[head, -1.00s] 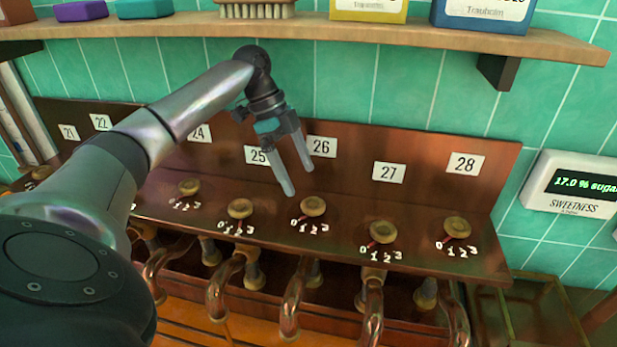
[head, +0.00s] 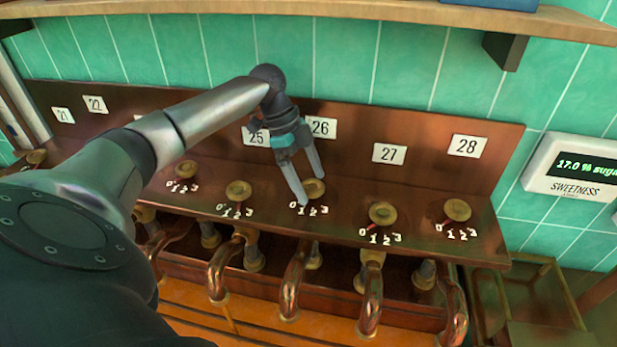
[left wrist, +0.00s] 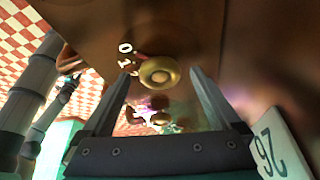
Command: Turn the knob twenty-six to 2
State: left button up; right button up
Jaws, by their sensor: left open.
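Knob twenty-six (head: 314,187) is a round brass knob on the sloping wooden panel, below the label 26 (head: 321,128). A dial marked 0 1 2 3 lies in front of it. Its red pointer is partly hidden in the head view; in the left wrist view it seems to point to the 0 side of the knob (left wrist: 159,72). My left gripper (head: 311,191) is open, with one finger on each side of the knob. In the left wrist view the fingers (left wrist: 160,76) stand apart from the knob, with gaps on both sides.
Knob 25 (head: 238,190) and knob 27 (head: 382,213) stand on either side, with knob 28 (head: 457,210) further right. Copper pipes (head: 293,285) run below the panel. A wooden shelf (head: 400,12) hangs above. A sweetness display (head: 575,168) reads 17.0 % sugar.

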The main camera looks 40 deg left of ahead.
pick_arm(q)
jog(key=c, duration=1.4)
jog(key=shift+o, duration=0.2)
jog(key=shift+s+r+n+p, duration=0.15)
jog(key=shift+n+p, duration=0.25)
jog(key=shift+p, duration=0.45)
jog(key=n+t+p, duration=0.1)
jog(key=n+p, duration=0.1)
jog(key=p, duration=0.1)
jog(key=n+y+p, duration=0.1)
jog(key=n+p, duration=0.1)
jog(key=p, duration=0.2)
jog(key=shift+s+d+r+n+t, duration=0.1)
jog(key=shift+d+r+n+t, duration=0.05)
jog(key=shift+n+t, duration=0.25)
jog(key=shift+n+t+p, duration=0.3)
jog(key=shift+n+p, duration=0.3)
jog(key=shift+n, duration=0.2)
jog(key=n, duration=0.1)
jog(key=n+y, duration=0.2)
jog(key=n, duration=0.1)
jog(key=shift+d+f+t, duration=0.15)
jog(key=shift+f+t, duration=0.1)
jog(key=shift+t, duration=0.05)
pick_arm(e)
notch_tip(320, 180, up, 10)
jog(key=shift+a, duration=0.15)
pick_arm(q)
jog(key=shift+n, duration=0.4)
